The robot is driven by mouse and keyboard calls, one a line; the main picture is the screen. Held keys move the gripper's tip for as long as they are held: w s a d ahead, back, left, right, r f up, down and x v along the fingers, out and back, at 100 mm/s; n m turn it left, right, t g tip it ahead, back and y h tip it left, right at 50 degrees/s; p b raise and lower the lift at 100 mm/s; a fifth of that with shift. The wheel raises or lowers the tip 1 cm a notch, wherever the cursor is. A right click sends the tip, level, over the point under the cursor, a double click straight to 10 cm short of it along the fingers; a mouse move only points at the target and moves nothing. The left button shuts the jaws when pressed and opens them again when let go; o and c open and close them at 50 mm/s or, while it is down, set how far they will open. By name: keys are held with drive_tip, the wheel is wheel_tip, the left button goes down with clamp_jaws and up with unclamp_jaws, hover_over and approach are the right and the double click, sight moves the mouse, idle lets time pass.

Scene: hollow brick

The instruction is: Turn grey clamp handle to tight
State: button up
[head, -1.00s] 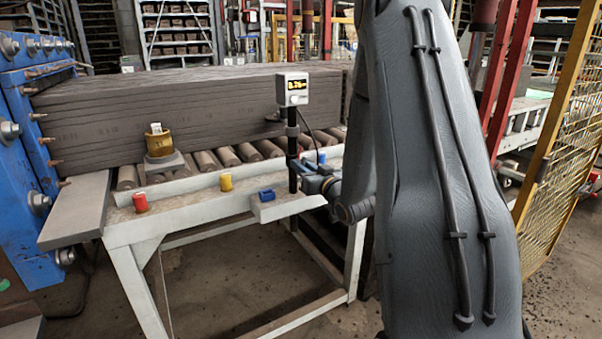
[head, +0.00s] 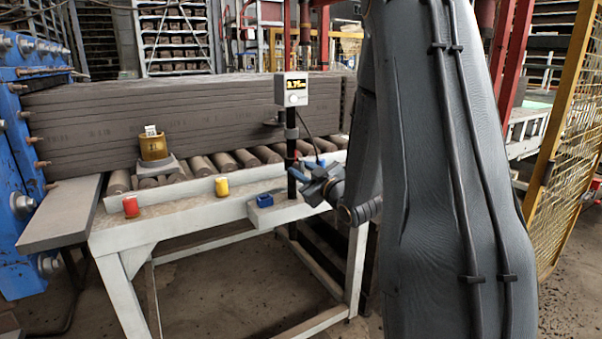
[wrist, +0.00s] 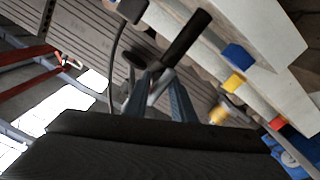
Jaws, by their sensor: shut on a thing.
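The post also shows in the wrist view (wrist: 186,37). The grey clamp handle (wrist: 160,86) is a small light-grey bar beside the post, partly hidden by my fingers. My gripper (head: 303,169) has blue fingers and is at the post, on its right side and below the display. In the wrist view my gripper (wrist: 158,78) is shut on the grey handle.
A stack of grey slabs (head: 190,105) fills the back. A yellow mesh fence (head: 562,165) is at the right.

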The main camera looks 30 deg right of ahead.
idle(0.4)
drive_tip(key=o, duration=1)
drive_tip(key=s+b, duration=0.1)
drive_tip(key=s, duration=0.6)
drive_tip(key=shift+s+d+b, duration=0.2)
drive_tip(key=shift+s+b, duration=0.15)
drive_tip(key=shift+s, duration=0.05)
